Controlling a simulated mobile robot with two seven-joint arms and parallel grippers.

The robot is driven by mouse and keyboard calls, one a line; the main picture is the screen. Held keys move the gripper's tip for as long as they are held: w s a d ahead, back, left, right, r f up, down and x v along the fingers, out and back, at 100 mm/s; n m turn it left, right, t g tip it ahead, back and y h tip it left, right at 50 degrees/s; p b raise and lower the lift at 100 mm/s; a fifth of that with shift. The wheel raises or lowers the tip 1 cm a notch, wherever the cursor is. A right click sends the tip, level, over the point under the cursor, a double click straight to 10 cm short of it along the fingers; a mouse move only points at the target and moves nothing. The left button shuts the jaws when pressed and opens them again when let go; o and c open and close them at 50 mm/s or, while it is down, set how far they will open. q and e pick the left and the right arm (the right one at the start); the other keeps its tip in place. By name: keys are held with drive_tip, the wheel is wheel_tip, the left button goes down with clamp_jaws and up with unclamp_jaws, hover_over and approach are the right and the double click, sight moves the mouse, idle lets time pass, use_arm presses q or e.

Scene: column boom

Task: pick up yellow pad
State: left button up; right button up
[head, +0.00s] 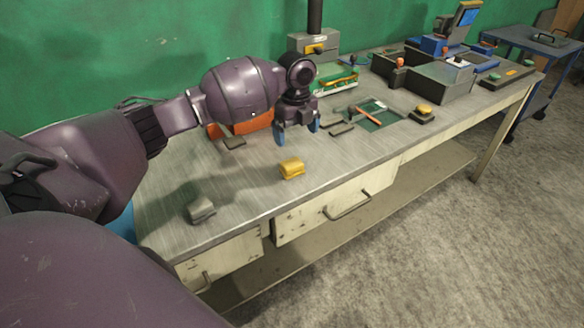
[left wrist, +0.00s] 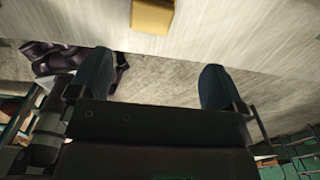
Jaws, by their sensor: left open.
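The yellow pad (head: 291,167) is a small block lying on the grey workbench (head: 240,190), near its front edge above a drawer. It also shows at the top of the left wrist view (left wrist: 153,14), cut by the frame edge. My left gripper (head: 297,133) has blue fingertips and hangs above the bench, a little behind the pad in the head view. In the left wrist view its two fingers (left wrist: 152,85) stand wide apart with nothing between them. The gripper is apart from the pad. My right gripper does not show in either view.
A grey block (head: 201,209) lies left of the pad. An orange item (head: 243,127) and flat dark pieces (head: 341,128) lie behind it. A green mat (head: 378,115) with a tool and a yellow-topped item (head: 423,111) are to the right. The bench around the pad is bare.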

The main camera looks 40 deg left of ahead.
sight(292, 163)
use_arm(q)
drive_tip(key=shift+s+f+m, duration=0.15)
drive_tip(key=shift+f+m, duration=0.1)
drive_tip(key=shift+m, duration=0.15)
wheel_tip(292, 163, down, 5)
drive_tip(key=shift+f+b, duration=0.1)
drive_tip(key=shift+b, duration=0.3)
drive_tip(key=shift+s+a+f, duration=0.15)
drive_tip(key=shift+a+f, duration=0.05)
drive_tip(key=shift+f, duration=1.15)
drive_tip(key=shift+s+a+f, duration=0.1)
drive_tip(key=shift+a+f, duration=0.05)
drive_tip(key=shift+f, duration=1.15)
drive_tip(key=c, duration=1)
drive_tip(key=shift+r, duration=0.1)
drive_tip(key=shift+r, duration=0.1)
